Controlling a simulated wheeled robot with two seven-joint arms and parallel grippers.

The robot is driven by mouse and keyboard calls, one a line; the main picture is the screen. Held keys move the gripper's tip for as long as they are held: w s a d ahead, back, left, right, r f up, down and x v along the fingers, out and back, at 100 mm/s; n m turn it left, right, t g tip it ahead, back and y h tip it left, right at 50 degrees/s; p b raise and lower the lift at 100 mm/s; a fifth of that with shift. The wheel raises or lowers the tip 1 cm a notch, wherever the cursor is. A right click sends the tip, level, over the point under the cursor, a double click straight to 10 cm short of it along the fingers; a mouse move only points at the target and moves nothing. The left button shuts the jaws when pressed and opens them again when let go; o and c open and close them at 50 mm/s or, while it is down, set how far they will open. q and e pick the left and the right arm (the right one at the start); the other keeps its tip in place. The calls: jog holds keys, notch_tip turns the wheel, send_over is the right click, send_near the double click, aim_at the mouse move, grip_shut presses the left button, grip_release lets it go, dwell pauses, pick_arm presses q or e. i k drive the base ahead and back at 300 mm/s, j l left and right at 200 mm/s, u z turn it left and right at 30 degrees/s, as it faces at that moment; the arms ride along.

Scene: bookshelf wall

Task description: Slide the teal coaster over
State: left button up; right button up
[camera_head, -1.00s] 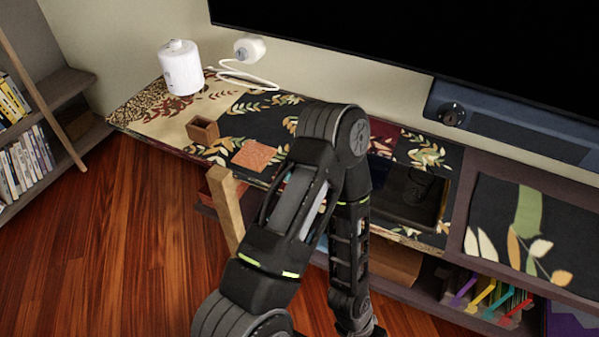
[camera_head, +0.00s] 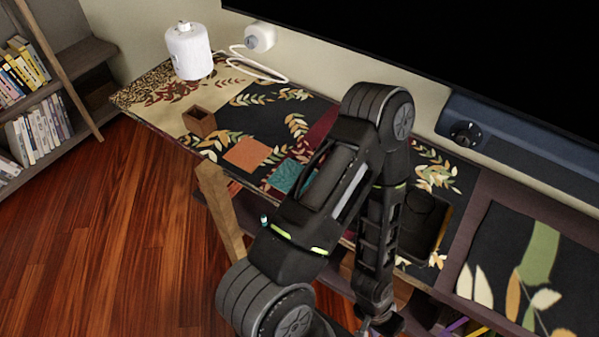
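The teal coaster (camera_head: 286,176) is a flat square on the patterned shelf top, near its front edge. My arm hides part of its right side. An orange coaster (camera_head: 247,153) lies just left of it, apparently close to it. One of my arms, seemingly the left, is folded across the middle of the view. My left gripper (camera_head: 382,326) shows only partly at the bottom edge, below and right of the teal coaster and well away from it; its fingers cannot be made out. My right gripper is not in view.
A small brown open box (camera_head: 199,121) stands left of the coasters. A white cylinder (camera_head: 188,52) stands at the back left, near a white corded device (camera_head: 260,38). A dark tray (camera_head: 427,222) lies right of my arm. A wooden post (camera_head: 220,212) rises before the shelf's front edge.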

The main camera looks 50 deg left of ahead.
aim_at(285, 176)
jog(key=u, duration=1.95)
